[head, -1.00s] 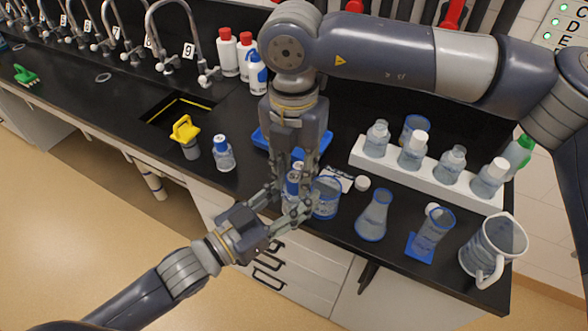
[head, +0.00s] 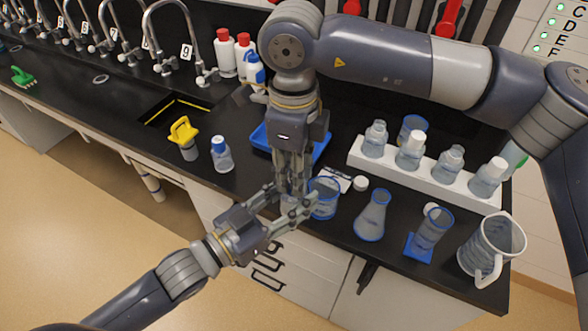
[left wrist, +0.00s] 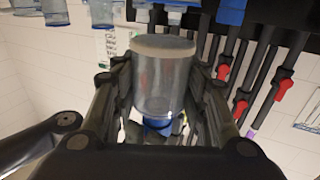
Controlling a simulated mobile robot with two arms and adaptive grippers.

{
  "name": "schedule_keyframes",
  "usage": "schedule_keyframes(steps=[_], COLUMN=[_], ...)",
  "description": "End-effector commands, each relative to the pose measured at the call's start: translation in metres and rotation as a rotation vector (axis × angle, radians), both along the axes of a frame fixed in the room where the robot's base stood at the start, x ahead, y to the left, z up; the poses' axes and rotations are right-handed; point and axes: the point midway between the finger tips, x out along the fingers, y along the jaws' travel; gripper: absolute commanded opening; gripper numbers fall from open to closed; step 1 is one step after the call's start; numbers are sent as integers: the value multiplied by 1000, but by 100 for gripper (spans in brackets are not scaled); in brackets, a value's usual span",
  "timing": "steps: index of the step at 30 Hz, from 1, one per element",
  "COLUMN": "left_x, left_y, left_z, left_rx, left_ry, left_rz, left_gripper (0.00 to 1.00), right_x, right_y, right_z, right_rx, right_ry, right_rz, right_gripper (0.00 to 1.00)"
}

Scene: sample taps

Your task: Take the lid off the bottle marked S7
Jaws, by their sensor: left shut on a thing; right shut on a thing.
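My left gripper (head: 292,203) is shut on a clear bottle (head: 290,204), with one finger on each side of it. In the left wrist view this bottle (left wrist: 163,85) shows large between the fingers, its flat base at the top of the picture and a blue lid (left wrist: 158,125) at its lower end. My right gripper (head: 291,184) points down from above, its fingers shut around the lid at the bottle's top. The fingers hide the lid in the head view. No S7 mark can be read. Another blue-lidded bottle (head: 221,155) stands apart to the left.
A blue-rimmed beaker (head: 324,207) stands close to the right of the held bottle. A flask (head: 372,220), a cylinder (head: 433,232) and a jug (head: 510,243) stand farther right. A white rack (head: 460,187) with several bottles and a blue tray (head: 322,146) lie behind.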

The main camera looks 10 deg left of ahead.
Motion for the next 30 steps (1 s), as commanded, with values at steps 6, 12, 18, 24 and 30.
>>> schedule_keyframes(steps=[6,12,18,24,30], left_x=[0,0,-1,-1,-1], left_y=[0,0,0,0,-1], left_z=[0,0,0,0,0], left_rx=[-1,-1,-1,-1,-1], left_ry=[-1,-1,-1,-1,-1], left_rz=[-1,-1,-1,-2,-2], left_gripper=[0,0,0,0,0], right_x=[2,3,4,4,4], right_y=[0,0,0,1,2], right_z=[1,1,1,1,2], right_rx=[-2,-3,-4,-4,-5], right_ry=[0,2,5,7,9], right_rz=[352,678,1004,1332,1659], right_gripper=[0,0,0,0,0])
